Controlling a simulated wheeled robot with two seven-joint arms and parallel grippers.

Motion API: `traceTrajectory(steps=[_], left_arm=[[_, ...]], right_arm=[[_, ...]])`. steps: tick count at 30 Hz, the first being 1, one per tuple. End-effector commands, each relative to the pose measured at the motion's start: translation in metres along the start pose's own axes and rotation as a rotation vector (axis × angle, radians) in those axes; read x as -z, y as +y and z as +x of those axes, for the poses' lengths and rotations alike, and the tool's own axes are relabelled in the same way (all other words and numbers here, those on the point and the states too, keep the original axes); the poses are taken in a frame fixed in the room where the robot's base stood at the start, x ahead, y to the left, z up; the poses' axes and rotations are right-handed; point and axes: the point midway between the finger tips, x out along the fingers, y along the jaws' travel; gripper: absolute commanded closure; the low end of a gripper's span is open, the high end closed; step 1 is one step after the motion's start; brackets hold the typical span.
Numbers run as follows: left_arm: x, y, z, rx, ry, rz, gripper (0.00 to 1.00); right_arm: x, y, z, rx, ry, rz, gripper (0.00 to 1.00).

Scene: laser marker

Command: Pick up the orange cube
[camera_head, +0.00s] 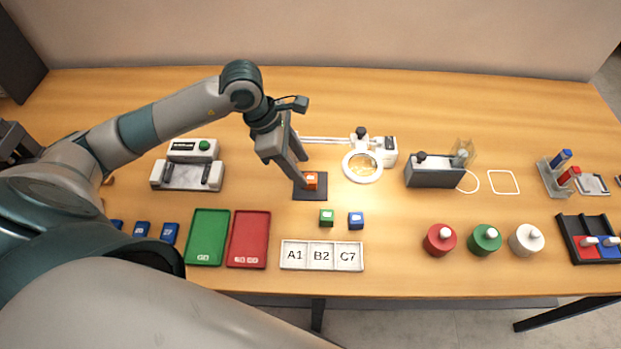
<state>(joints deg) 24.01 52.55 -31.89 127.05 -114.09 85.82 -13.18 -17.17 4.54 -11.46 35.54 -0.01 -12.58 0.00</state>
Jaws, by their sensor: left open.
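The orange cube (312,181) sits on a dark square pad (309,195) near the middle of the wooden table. My left gripper (302,177) comes down from above with its fingers at the cube. It is open, and the near fingers hide part of the cube. I cannot tell whether a finger touches the cube. My right gripper does not show.
A lit ring magnifier (362,166) stands just right of the pad. Green (207,236) and red (249,240) trays lie to the left.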

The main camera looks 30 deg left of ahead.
Motion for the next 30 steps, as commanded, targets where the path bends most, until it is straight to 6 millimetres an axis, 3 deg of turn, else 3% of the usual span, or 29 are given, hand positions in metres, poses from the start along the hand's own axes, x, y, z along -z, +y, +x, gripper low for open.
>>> traceTrajectory(steps=[6,12,27,30], left_arm=[[-0.004,0.0,0.021,0.005,0.001,-0.003,0.53],[-0.003,0.001,0.041,0.002,0.0,-0.002,0.53],[-0.002,0.001,0.043,0.0,0.0,-0.001,0.53],[-0.002,0.001,0.043,0.0,0.0,-0.001,0.77]], right_arm=[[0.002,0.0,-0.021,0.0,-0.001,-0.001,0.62],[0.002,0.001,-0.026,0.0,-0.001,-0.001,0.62],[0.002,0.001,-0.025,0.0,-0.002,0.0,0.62],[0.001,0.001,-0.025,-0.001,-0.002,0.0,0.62]])
